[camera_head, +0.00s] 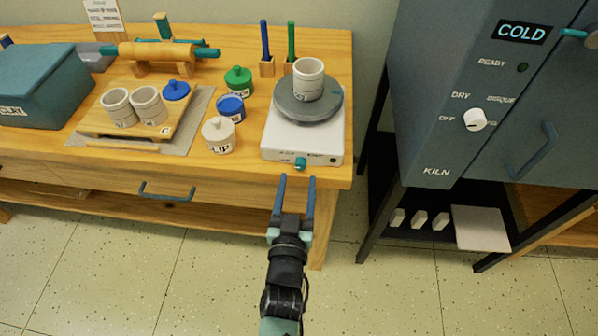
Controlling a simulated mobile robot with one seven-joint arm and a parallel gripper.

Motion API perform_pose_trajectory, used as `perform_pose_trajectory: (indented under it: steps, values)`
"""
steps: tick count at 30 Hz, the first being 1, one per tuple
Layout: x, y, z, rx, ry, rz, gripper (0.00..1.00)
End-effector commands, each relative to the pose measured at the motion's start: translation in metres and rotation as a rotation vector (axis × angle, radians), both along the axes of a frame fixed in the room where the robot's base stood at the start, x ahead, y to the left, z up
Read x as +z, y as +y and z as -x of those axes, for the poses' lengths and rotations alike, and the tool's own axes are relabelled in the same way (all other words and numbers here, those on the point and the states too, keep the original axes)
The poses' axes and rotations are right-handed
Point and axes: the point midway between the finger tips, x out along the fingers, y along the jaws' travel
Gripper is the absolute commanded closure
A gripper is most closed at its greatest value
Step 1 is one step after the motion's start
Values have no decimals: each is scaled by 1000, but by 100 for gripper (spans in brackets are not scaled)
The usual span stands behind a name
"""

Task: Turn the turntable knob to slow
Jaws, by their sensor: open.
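The turntable (285,139) is a white box with a round grey wheel (291,108) on top, near the right end of the wooden table. A pale clay cup (307,80) stands upright on the wheel. A small teal knob (300,163) is on the front face of the turntable. Small markings beside the knob are too small to read, and I cannot tell its setting. My gripper (296,180) is open and empty, with two blue fingers pointing at the turntable's front. Its fingertips are just below the knob in the picture and appear apart from it.
The table (110,173) holds a teal bin (42,86), a board (135,128) with two cups, glaze jars (231,108), and a rolling pin (160,51). A drawer handle (166,192) sticks out at the front. The grey kiln (440,110) stands at right. Floor in front is clear.

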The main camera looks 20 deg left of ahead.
Motion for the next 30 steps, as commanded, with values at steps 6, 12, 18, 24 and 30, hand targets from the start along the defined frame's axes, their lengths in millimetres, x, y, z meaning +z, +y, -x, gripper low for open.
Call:
perform_pose_trajectory:
  steps: [6,12,18,24,30]
  values:
    - [0,7,-24,0,-1,1,41]
    - [0,9,-31,0,0,0,41]
    - [0,9,-31,0,0,0,41]
    - [0,9,-31,0,0,0,73]
    - [0,9,-31,0,0,0,100]
